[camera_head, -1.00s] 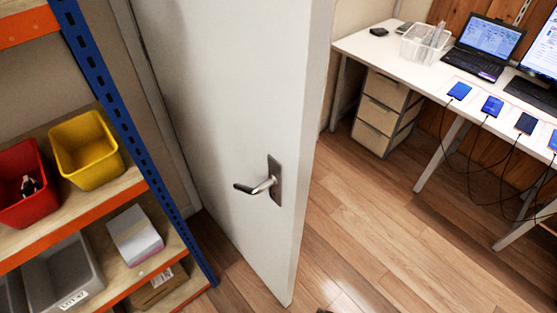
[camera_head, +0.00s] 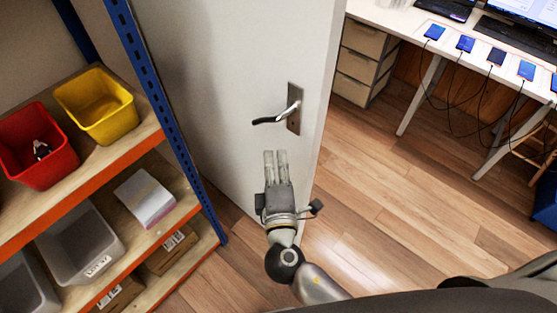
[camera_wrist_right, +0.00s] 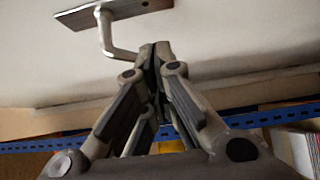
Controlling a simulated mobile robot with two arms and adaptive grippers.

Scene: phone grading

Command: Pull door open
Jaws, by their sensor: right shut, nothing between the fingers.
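The white door (camera_head: 225,80) stands partly open, its free edge on the right in the head view. Its metal lever handle (camera_head: 275,119) sits on a plate near that edge. My right gripper (camera_head: 275,152) is in front of the door, a little below the handle in the picture. In the right wrist view its fingers (camera_wrist_right: 156,50) are together and empty. The handle (camera_wrist_right: 112,35) shows there just beyond the fingertips; I cannot tell whether they touch it. My left gripper is not in view.
A blue and orange shelf (camera_head: 160,95) with red (camera_head: 38,150) and yellow bins (camera_head: 98,105) stands left of the door. A white desk (camera_head: 410,25) with phones and laptops is at the upper right. Wooden floor (camera_head: 370,210) is clear between.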

